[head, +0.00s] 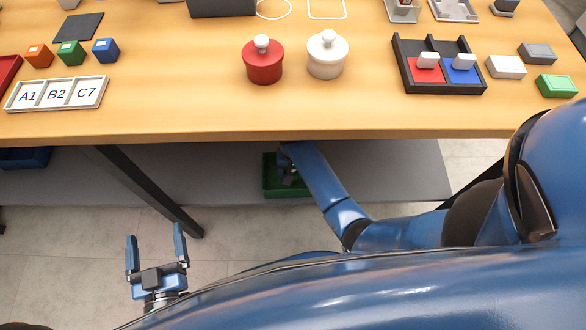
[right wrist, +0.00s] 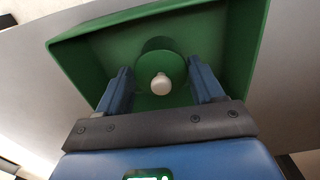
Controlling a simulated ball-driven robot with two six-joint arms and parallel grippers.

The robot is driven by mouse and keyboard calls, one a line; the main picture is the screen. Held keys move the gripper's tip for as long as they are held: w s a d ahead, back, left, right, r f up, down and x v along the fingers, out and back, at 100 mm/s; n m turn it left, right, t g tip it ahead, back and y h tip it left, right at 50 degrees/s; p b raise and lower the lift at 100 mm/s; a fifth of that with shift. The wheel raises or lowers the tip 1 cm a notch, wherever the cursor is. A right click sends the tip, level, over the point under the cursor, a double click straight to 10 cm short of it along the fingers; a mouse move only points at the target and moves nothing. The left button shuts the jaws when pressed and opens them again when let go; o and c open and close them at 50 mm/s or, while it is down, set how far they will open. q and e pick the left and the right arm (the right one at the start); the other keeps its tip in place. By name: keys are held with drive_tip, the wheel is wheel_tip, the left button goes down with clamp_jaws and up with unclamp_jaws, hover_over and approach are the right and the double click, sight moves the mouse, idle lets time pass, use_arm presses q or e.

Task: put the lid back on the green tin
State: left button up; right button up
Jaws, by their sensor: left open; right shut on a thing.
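A round green piece with a pale knob (right wrist: 161,84), which looks like the green lid, lies between the fingers of my right gripper (right wrist: 160,74) in the right wrist view. The gripper is shut on it, inside a green bin (right wrist: 90,47). I cannot tell whether it touches the bin floor, or whether a tin body is under it. In the head view my right gripper (head: 289,172) reaches below the table edge into the bin (head: 268,188). My left gripper (head: 154,243) is open and empty, low in front of the table. No separate green tin shows.
On the table (head: 190,110) stand a red tin (head: 263,68) and a white tin (head: 327,62), both with lids on. A black tray (head: 443,88) with red and blue compartments is to the right, a label tray (head: 57,94) to the left. The table's front edge overhangs the bin.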

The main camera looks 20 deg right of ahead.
drive_tip(key=shift+r+p, duration=0.1)
drive_tip(key=shift+p, duration=0.55)
idle(0.8)
drive_tip(key=shift+f+p, duration=0.2)
drive_tip(key=shift+p, duration=0.4)
idle(1.4)
idle(0.4)
drive_tip(key=o, duration=1.1)
drive_tip(key=shift+o, duration=0.2)
drive_tip(key=shift+r, duration=0.15)
drive_tip(key=shift+r+p, duration=3.35)
drive_tip(key=shift+p, duration=0.55)
drive_tip(key=shift+c, duration=0.2)
clamp_jaws()
